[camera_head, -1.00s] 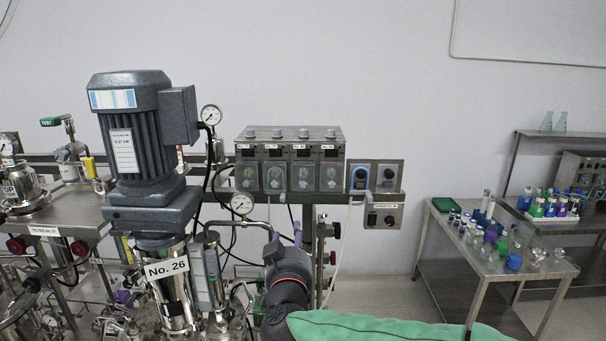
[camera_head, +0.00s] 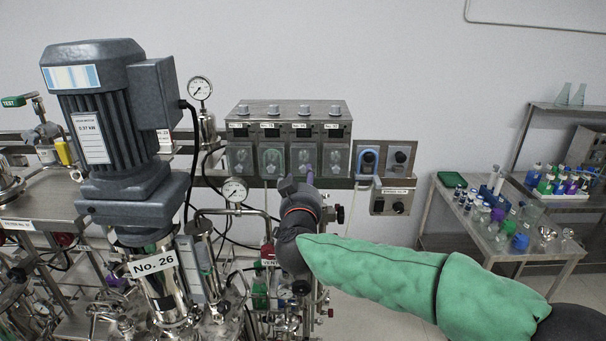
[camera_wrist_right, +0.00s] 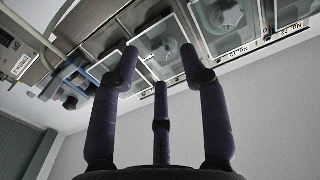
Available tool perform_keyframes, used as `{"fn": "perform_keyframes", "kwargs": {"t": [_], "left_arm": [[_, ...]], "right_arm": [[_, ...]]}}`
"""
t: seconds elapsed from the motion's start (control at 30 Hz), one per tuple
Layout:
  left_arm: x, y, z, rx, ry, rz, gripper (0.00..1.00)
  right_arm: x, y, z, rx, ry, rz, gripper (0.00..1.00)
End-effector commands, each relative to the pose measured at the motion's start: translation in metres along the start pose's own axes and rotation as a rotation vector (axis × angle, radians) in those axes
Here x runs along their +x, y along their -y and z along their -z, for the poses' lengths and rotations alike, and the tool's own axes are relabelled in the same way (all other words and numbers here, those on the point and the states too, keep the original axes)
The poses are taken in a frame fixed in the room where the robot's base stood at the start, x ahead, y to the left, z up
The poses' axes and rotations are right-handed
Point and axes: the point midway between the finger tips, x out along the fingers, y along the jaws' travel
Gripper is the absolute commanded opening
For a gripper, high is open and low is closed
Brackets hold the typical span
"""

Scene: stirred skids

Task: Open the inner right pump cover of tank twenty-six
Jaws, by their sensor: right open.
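The grey pump box (camera_head: 290,127) on the rail has a row of clear pump covers under small labels. The inner right pump cover (camera_head: 303,154), third from the left, looks shut. It also shows in the right wrist view (camera_wrist_right: 158,42), beyond the fingertips. My right gripper (camera_head: 298,182) is open and empty, with dark purple fingers pointing up just below and in front of this cover. In the wrist view its fingers (camera_wrist_right: 160,62) are spread around it, with no clear contact. The tank's plate (camera_head: 153,263) reads No. 26. My left gripper is out of view.
A large grey motor (camera_head: 110,125) stands on the tank to the left. A pressure gauge (camera_head: 234,190) and pipes sit close left of my right gripper. A steel bench (camera_head: 545,250) with bottles is farther right.

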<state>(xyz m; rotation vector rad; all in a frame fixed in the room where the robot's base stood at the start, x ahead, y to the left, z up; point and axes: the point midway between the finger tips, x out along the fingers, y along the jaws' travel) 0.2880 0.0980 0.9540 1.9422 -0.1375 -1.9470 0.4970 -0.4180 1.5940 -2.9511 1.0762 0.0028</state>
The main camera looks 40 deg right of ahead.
Motion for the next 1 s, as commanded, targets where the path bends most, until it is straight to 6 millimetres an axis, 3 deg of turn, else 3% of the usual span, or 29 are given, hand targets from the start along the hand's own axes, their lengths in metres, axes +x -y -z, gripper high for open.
{"fn": "perform_keyframes", "kwargs": {"t": [0.23, 0.6, 0.63, 0.77, 0.8, 1.0], "left_arm": [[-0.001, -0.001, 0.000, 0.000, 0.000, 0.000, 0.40], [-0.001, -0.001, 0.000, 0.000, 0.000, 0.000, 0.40], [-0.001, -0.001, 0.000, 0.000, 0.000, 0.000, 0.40], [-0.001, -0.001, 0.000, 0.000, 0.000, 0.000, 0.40], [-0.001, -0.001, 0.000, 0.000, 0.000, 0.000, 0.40], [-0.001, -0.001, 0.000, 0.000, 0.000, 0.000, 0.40]], "right_arm": [[0.028, -0.001, 0.000, 0.000, 0.000, -0.001, 0.45], [0.034, 0.000, 0.000, 0.001, 0.000, 0.001, 0.45], [0.034, 0.000, 0.000, 0.001, -0.001, 0.001, 0.42], [0.033, 0.000, 0.000, 0.001, 0.000, 0.001, 0.05], [0.033, 0.000, 0.000, 0.001, 0.000, 0.001, 0.00], [0.034, -0.001, 0.000, 0.000, 0.001, 0.001, 0.00]]}}
